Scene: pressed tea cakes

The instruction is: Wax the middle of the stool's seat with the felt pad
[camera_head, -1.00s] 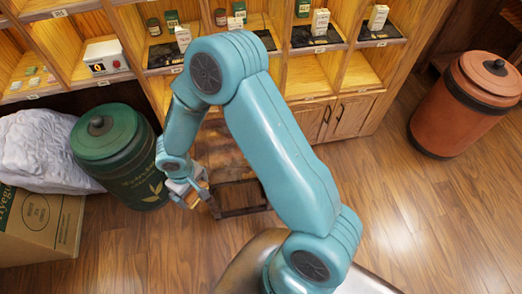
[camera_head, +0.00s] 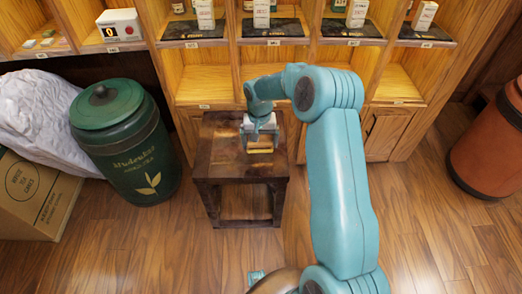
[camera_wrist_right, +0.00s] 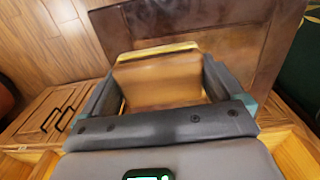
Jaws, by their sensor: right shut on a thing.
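The dark brown wooden stool (camera_head: 217,150) stands in front of the shelf cabinet. Its square seat also shows in the wrist view (camera_wrist_right: 245,45). My right gripper (camera_head: 260,145) is over the right-hand part of the seat, near its middle. It is shut on the felt pad (camera_wrist_right: 158,80), a tan-brown block with a yellow edge, which sits between the two grey fingers. In the head view the pad (camera_head: 260,151) shows as a small yellow-orange strip under the gripper. I cannot tell whether it touches the seat.
A green lidded canister (camera_head: 125,145) stands left of the stool, beside a cardboard box (camera_head: 38,200) and a white sack (camera_head: 38,115). Shelves (camera_head: 205,85) rise behind. A red-brown canister (camera_head: 495,150) is far right. The wooden floor around the stool is mostly clear.

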